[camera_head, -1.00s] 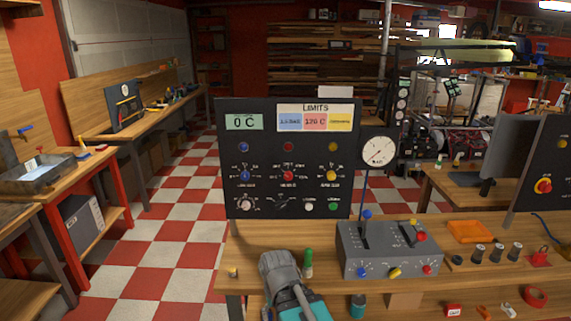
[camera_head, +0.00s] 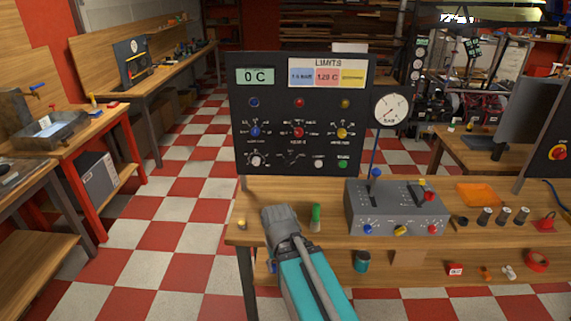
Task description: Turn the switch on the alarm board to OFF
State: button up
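A black upright panel (camera_head: 300,130) stands at the back of the wooden bench, with a "0 C" display, a "LIMITS" sign and rows of coloured knobs and lamps. A smaller dark board (camera_head: 130,62) stands on the far left bench. I cannot read the word alarm on any board, nor the switch positions. A grey and teal part of my arm rises from the bottom middle in front of the bench; my gripper does not show.
A grey control box (camera_head: 395,210) with levers and knobs sits on the bench, beneath a round gauge (camera_head: 392,110). A green-capped bottle (camera_head: 315,218), dark cylinders and an orange tray (camera_head: 478,194) stand nearby. Checkered floor (camera_head: 185,210) is open to the left.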

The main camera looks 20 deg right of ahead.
aim_at(290, 161)
jog(key=u, duration=0.75)
jog(key=k, duration=0.55)
jog(key=z, duration=1)
jog(key=i, duration=1)
jog(key=u, duration=0.05)
